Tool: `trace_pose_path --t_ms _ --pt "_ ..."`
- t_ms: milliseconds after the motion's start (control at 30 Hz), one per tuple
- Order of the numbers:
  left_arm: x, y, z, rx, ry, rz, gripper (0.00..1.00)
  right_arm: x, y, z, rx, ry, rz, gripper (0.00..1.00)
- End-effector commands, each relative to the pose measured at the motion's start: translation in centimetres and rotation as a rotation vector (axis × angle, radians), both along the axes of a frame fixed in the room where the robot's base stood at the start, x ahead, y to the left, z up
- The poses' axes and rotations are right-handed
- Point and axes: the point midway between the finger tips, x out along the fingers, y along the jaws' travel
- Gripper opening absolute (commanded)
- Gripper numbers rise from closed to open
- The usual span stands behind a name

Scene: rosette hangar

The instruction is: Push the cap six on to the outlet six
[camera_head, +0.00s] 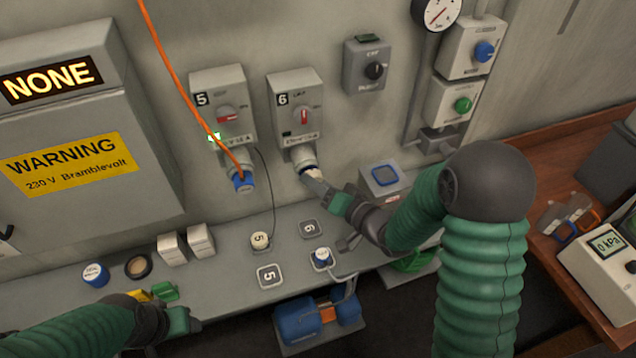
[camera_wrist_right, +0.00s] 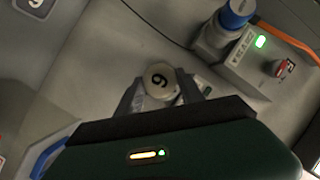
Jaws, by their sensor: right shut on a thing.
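The outlet six (camera_head: 302,154) is the round socket under the grey wall box marked 6 (camera_head: 295,95), angled downward. My right gripper (camera_head: 313,174) is at its mouth, shut on the pale round cap six (camera_wrist_right: 160,80).
Cap five (camera_head: 260,240) lies on the shelf on a dark cord. A blue-topped box (camera_head: 383,177) is close to my right wrist.

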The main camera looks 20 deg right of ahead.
Motion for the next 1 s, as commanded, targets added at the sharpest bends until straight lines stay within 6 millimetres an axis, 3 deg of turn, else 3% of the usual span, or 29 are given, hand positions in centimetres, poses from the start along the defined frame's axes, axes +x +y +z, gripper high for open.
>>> trace_pose_path --t_ms 1000 --pt "0.01 0.00 0.32 0.000 0.000 0.000 0.59 0.80 0.24 0.18 0.000 -0.001 0.001 0.09"
